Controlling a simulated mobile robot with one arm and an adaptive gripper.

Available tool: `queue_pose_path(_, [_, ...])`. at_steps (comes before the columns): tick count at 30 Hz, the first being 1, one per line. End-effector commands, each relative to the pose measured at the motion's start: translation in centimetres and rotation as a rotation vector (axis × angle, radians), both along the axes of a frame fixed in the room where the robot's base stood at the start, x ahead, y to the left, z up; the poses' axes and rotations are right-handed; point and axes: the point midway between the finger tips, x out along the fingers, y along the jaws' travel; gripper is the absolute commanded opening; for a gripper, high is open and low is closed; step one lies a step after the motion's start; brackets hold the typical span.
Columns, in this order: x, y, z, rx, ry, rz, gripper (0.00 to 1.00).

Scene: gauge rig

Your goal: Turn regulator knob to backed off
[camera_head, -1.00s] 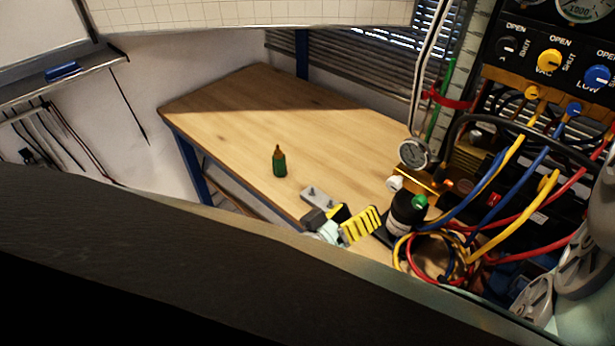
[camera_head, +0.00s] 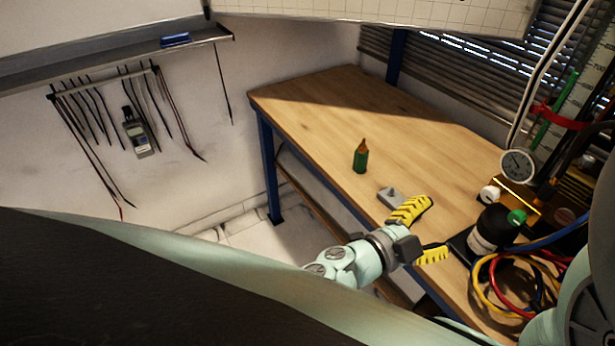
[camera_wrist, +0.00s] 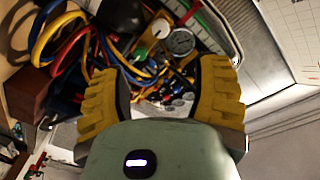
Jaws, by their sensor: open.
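My gripper (camera_head: 428,232) is open and empty over the near edge of the wooden workbench, left of the gauge rig. Its yellow ridged fingers also show in the wrist view (camera_wrist: 160,98). On the rig are a round dial gauge (camera_head: 517,165), a small white knob (camera_head: 490,195) and a green knob (camera_head: 517,217) by a black cylinder (camera_head: 488,232).
Looped red, yellow and blue hoses (camera_head: 505,285) lie by the rig. A grey block (camera_head: 391,196) and a green bottle with a brown tip (camera_head: 361,158) stand on the workbench (camera_head: 320,105). The bench's middle is mostly clear. A meter (camera_head: 138,135) hangs on the left wall.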

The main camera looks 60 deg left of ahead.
Motion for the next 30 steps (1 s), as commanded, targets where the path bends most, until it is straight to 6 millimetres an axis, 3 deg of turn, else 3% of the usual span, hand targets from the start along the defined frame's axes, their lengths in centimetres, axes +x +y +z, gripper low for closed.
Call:
queue_pose_path(8, [3.0,-0.5,0.4,0.019,-0.006,-0.005,0.63])
queue_pose_path(24, [13.6,-1.7,0.4,0.016,-0.005,-0.004,0.63])
queue_pose_path(30, [15.3,-1.9,0.2,0.016,-0.003,-0.002,0.63])
